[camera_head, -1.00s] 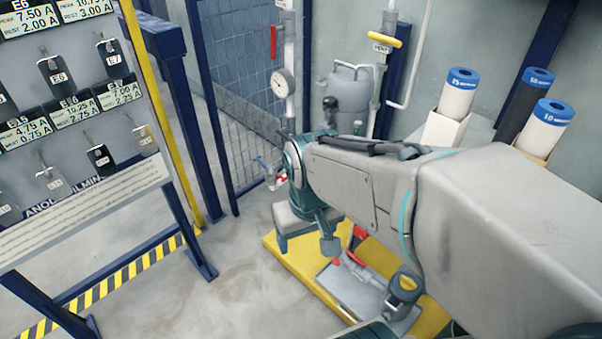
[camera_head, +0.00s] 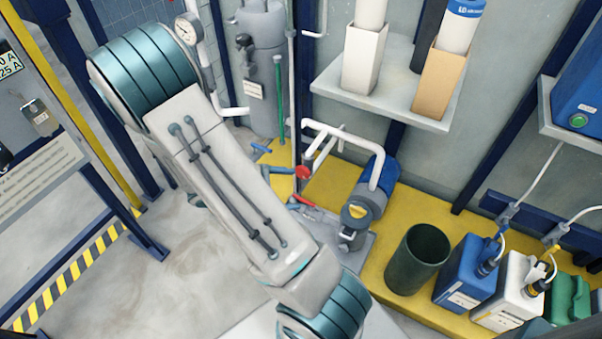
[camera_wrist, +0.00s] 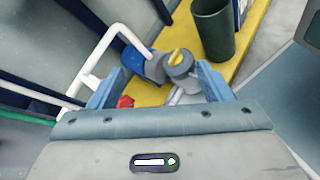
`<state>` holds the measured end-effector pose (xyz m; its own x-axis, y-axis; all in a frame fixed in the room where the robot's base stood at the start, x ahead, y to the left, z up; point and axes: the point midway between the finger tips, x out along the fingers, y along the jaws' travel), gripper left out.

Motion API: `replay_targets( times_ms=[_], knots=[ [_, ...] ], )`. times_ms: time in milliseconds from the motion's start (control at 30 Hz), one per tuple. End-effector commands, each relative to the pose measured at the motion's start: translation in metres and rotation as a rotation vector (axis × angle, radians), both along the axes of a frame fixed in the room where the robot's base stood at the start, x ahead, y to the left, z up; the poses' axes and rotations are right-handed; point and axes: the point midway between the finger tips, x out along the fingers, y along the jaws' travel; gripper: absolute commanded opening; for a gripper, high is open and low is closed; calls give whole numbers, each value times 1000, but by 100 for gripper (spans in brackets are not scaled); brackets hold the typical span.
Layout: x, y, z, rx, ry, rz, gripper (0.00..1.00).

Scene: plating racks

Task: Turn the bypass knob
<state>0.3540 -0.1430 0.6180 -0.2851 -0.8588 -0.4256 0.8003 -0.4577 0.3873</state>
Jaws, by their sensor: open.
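A grey round housing with a yellow bar knob (camera_head: 356,212) on top stands beside the blue pump (camera_head: 372,190), low on the yellow platform. The yellow knob also shows in the wrist view (camera_wrist: 177,57), near the right finger. A red round knob (camera_head: 303,172) sits on the pipework to its left; in the wrist view the red piece (camera_wrist: 125,101) is near the left finger. I read no label saying which is the bypass knob. My gripper (camera_wrist: 160,70) is open, its blue fingers apart and nothing visible held. In the head view the gripper is out of frame.
White pipes (camera_head: 340,135) rise beside the pump. A dark green bin (camera_head: 418,260), a blue canister (camera_head: 468,275) and a white canister (camera_head: 508,292) stand to the right. A shelf (camera_head: 385,100) with filter cartridges hangs above. A tag rack (camera_head: 40,150) is at left.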

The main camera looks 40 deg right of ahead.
Motion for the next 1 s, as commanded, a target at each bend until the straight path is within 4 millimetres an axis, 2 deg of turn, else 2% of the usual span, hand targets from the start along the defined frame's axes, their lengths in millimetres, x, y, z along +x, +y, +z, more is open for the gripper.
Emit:
replay_targets(
  times_ms=[33, 267, 500, 600, 700, 833, 1000],
  knots=[
    [6, -4, -17, -47, 51, 57, 73],
    [36, -21, -70, -240, 247, 333, 73],
    [64, -26, -128, -391, 420, 622, 73],
    [71, -26, -145, -428, 468, 708, 73],
    [76, -25, -157, -449, 498, 767, 73],
    [79, -27, -164, -461, 515, 799, 73],
    [86, -45, -165, -461, 516, 799, 73]
  ],
)
